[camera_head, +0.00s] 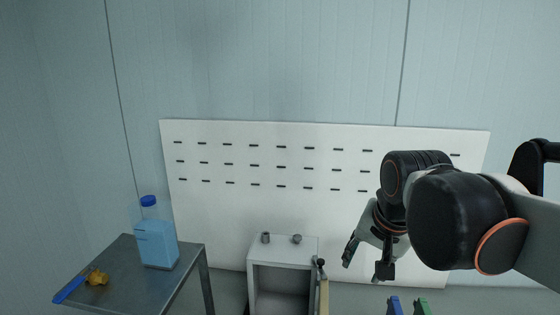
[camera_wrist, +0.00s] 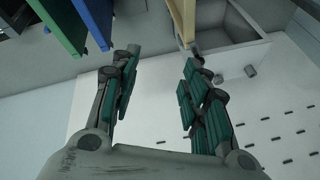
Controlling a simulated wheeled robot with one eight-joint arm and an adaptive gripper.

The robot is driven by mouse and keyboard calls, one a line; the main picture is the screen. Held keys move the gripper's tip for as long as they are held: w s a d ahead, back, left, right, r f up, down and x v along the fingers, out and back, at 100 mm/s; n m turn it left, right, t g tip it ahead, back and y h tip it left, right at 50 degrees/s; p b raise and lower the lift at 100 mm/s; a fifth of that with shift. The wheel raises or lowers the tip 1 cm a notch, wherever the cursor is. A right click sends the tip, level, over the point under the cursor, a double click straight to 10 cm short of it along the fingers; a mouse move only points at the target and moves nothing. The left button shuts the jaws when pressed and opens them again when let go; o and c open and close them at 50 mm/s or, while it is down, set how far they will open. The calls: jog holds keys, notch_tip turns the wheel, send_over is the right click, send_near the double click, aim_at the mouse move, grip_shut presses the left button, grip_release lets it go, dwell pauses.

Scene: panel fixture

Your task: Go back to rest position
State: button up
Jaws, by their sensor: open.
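My gripper (camera_head: 366,262) hangs at the right in the head view, in front of the white slotted panel (camera_head: 230,220). Its fingers point down and are spread apart. In the wrist view my gripper (camera_wrist: 160,85) shows two teal-padded fingers with nothing between them. My arm comes in from the right edge of the head view and hides part of the panel.
A grey table (camera_head: 190,262) at the left bears a blue bottle (camera_head: 157,243) and a blue-handled item (camera_head: 69,289). A white box (camera_head: 283,249) with two small knobs stands at centre, beside a yellowish upright board (camera_head: 323,296). Blue (camera_head: 394,306) and green (camera_head: 422,307) pieces stand below my gripper.

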jog(key=s+d+f+n+t+b, duration=0.2)
jog(key=s+f+n, duration=0.4)
jog(key=s+f, duration=0.4)
jog(key=shift+s+d+f+b, duration=0.2)
jog(key=shift+s+d+b, duration=0.15)
jog(key=shift+s+d, duration=0.25)
jog(key=shift+s+a, duration=0.1)
